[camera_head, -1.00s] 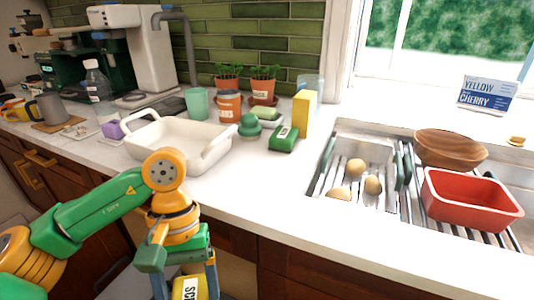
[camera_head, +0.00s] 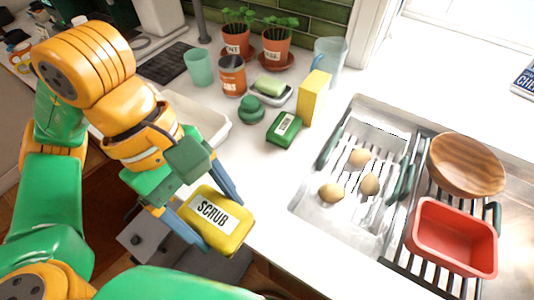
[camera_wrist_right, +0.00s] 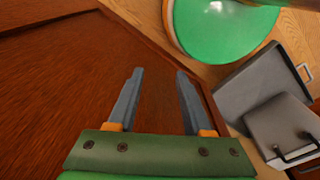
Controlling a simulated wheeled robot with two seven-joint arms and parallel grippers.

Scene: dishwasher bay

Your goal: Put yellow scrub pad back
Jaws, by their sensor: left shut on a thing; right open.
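The yellow scrub pad (camera_head: 215,221), with a white SCRUB label, is held between the fingers of my left gripper (camera_head: 207,215) in the head view. The pad is by the front edge of the counter, in front of the white dish. My right gripper (camera_wrist_right: 153,100) shows in the right wrist view with its two fingers apart and nothing between them. It faces a dark red-brown wooden panel.
On the counter are a green labelled box (camera_head: 284,129), a tall yellow box (camera_head: 314,97), a green scrubber (camera_head: 251,108), a soap dish (camera_head: 271,93) and a white dish (camera_head: 213,126). Counter beside the green box is clear.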

